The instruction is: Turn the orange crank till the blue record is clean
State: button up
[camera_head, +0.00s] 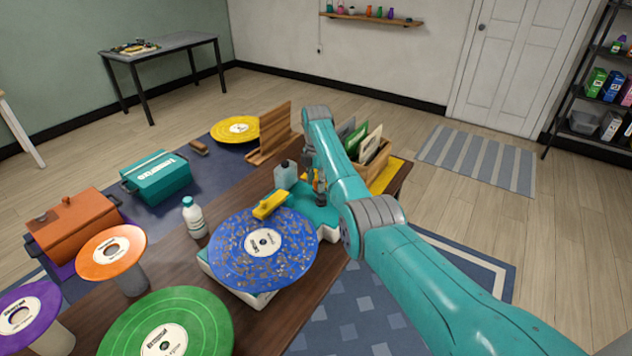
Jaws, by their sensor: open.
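The blue record (262,272) lies flat on a white and teal cleaning machine (322,222) on the dark wooden table. Grey-brown dirt specks are spread over much of its blue surface, around a white label. A yellow arm piece (270,204) reaches over the record's back edge. My teal arm comes in from the lower right and bends down behind the machine. My gripper (319,184) is open, a small dark shape at the machine's back right, mostly hidden by my arm. The orange crank is not clearly visible; my arm covers that area.
A white bottle (194,217), a green record (168,326), an orange record (111,251) and a purple record (24,318) stand left of the machine. A wooden rack (270,135) and a record crate (374,170) stand behind. Floor is free at right.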

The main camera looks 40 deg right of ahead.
grip_shut()
